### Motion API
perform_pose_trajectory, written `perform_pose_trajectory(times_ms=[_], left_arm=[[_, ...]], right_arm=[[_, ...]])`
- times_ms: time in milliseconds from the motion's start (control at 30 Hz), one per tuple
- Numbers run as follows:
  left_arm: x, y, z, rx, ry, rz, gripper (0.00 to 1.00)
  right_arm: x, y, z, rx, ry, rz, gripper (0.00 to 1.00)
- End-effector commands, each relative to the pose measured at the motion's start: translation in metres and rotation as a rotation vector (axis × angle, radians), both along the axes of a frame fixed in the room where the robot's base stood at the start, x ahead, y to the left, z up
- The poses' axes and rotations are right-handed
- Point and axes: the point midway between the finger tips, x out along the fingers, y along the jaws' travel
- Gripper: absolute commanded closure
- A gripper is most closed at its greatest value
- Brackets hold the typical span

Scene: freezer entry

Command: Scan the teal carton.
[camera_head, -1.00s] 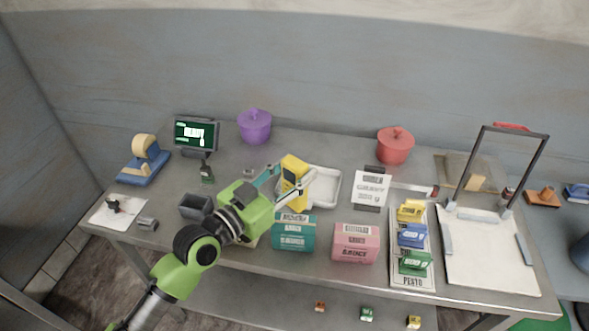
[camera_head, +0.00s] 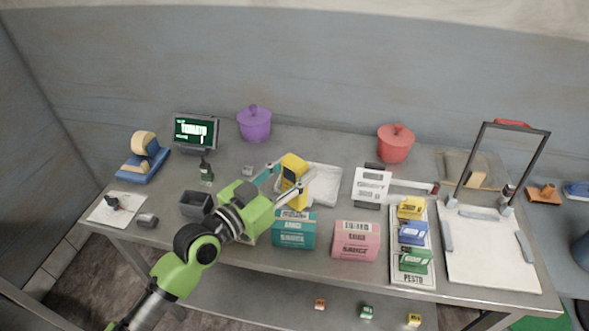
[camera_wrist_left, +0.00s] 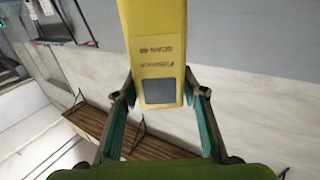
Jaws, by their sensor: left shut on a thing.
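The teal carton (camera_head: 294,230) stands on the table near its front edge, with a pale printed label on its top. My left gripper (camera_head: 292,183) is shut on a yellow scanner (camera_head: 294,170) and holds it upright, behind and above the teal carton. In the left wrist view the scanner (camera_wrist_left: 157,40) sits between the two fingers, with a label and a dark square on its face. The scanner and carton look close in the picture; I cannot tell the gap. My right gripper is not in view.
A pink carton (camera_head: 356,240) stands right of the teal one. A screen (camera_head: 196,131) with bright text stands at the back left. A white tray (camera_head: 325,186) lies behind the scanner. Several small boxes sit on a card at right. Purple (camera_head: 254,124) and red (camera_head: 395,144) pots stand at the back.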

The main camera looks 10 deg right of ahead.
Motion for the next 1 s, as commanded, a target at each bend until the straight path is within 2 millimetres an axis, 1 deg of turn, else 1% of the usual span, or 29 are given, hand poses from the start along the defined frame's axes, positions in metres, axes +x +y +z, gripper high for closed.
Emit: perform_pose_trajectory(times_ms=[367, 467, 1000], left_arm=[[0.0, 0.0, 0.001, -0.001, -0.002, 0.0, 0.88], [0.0, 0.0, 0.005, -0.002, -0.003, 0.0, 0.88], [0.0, 0.0, 0.06, 0.0, -0.003, 0.0, 0.88]], right_arm=[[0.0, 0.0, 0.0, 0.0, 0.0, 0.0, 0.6], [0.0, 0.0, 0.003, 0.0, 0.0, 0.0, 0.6], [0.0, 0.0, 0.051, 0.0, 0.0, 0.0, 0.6]])
